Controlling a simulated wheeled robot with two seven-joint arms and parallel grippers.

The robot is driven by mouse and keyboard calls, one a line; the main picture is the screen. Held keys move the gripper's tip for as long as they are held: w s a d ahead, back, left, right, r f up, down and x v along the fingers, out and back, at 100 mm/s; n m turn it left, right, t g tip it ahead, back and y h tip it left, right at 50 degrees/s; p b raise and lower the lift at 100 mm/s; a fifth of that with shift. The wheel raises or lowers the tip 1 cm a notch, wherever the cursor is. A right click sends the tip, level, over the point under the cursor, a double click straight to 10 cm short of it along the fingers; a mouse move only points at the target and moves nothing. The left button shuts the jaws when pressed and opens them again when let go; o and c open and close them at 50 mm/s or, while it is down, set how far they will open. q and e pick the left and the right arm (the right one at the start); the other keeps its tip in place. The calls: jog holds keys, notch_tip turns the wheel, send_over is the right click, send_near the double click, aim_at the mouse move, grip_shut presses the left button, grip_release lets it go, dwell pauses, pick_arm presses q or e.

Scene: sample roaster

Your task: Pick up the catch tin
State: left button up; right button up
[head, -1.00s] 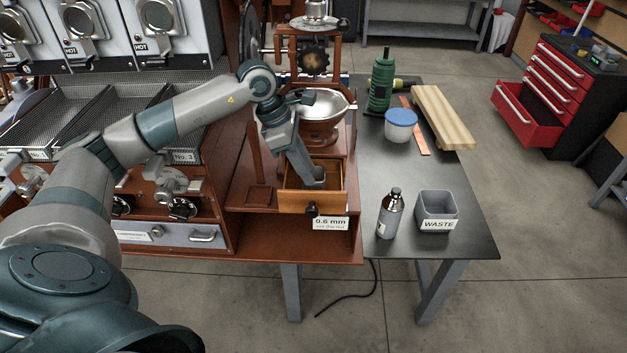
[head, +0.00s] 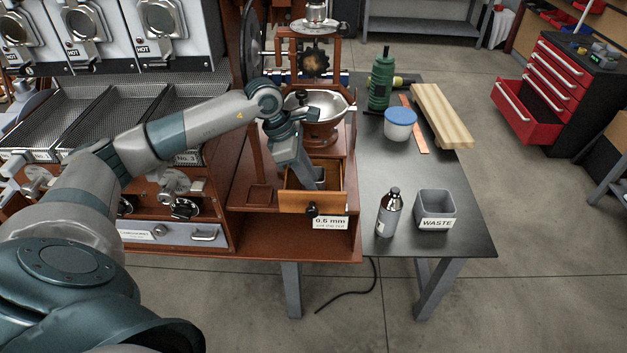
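A small grey tin, which looks like the catch tin (head: 321,176), sits inside the open wooden drawer (head: 299,203) under the grinder. Only part of it shows, because my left gripper covers its left side. My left gripper (head: 309,184) points down into the drawer, right beside or around the tin. Its fingertips are hidden by the tin and the drawer front, so I cannot tell whether it is open or shut, or touching the tin. My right gripper is not in view.
The grinder's metal bowl (head: 322,106) is close above the wrist. A wooden post (head: 258,150) stands left of the drawer. On the dark table are a bottle (head: 389,214), a grey waste bin (head: 434,208), a blue-lidded tub (head: 400,126) and a wooden block (head: 440,115).

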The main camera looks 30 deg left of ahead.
pick_arm(q)
jog(key=shift+p+x, duration=0.35)
jog(key=shift+x, duration=0.9)
jog(key=shift+c, duration=0.7)
grip_shut()
